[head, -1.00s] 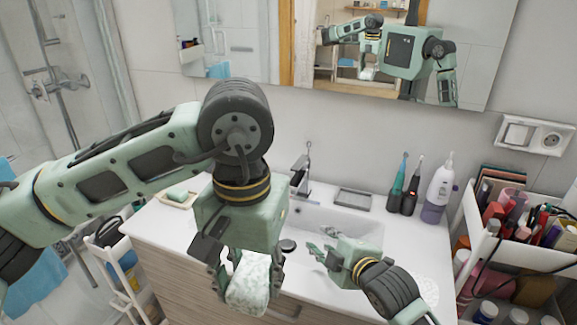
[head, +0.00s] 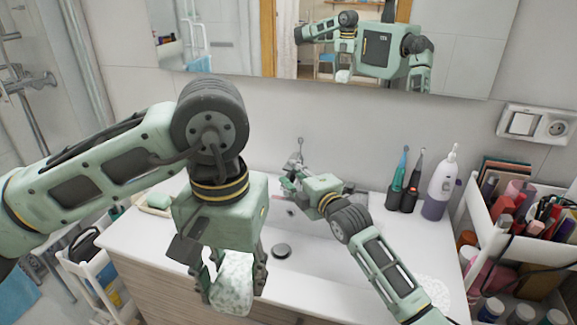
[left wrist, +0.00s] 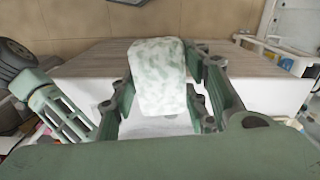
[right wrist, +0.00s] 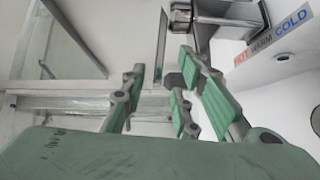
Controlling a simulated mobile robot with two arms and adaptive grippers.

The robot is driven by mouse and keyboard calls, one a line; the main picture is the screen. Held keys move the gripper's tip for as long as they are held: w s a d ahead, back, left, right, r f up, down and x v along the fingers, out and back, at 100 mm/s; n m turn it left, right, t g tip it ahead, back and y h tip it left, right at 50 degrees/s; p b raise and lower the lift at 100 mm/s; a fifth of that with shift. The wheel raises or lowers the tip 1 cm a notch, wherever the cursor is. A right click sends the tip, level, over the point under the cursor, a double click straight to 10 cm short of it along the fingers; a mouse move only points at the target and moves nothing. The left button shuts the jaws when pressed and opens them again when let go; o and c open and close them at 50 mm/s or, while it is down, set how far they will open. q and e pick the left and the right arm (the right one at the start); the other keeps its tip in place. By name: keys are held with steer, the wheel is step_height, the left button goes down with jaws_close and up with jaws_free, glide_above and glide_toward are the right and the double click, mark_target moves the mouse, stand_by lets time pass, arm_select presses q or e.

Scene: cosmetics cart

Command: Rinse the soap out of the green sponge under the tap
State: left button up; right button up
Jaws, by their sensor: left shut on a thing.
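The green sponge (head: 232,283) is largely covered in white foam. My left gripper (head: 228,262) is shut on it and holds it in the air in front of the sink's front edge; it also fills the middle of the left wrist view (left wrist: 158,75). The tap (head: 297,158) stands behind the basin, partly hidden by my right gripper (head: 288,183). In the right wrist view the metal tap (right wrist: 204,18) is just beyond the fingers, which are apart and empty. I cannot tell whether they touch the tap. No water stream is visible.
The white sink (head: 310,250) has a dark drain plug (head: 281,251). A green soap bar (head: 159,200) lies on a dish at the left. A toothbrush holder (head: 402,198) and a bottle (head: 440,185) stand at the right, beside a full cosmetics cart (head: 478,240). A HOT WARM COLD label (right wrist: 273,40) is beside the tap.

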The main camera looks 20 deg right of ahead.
mark_target(289, 167)
steer(key=shift+x, duration=1.9)
steer(key=shift+r, duration=0.1)
jaws_close()
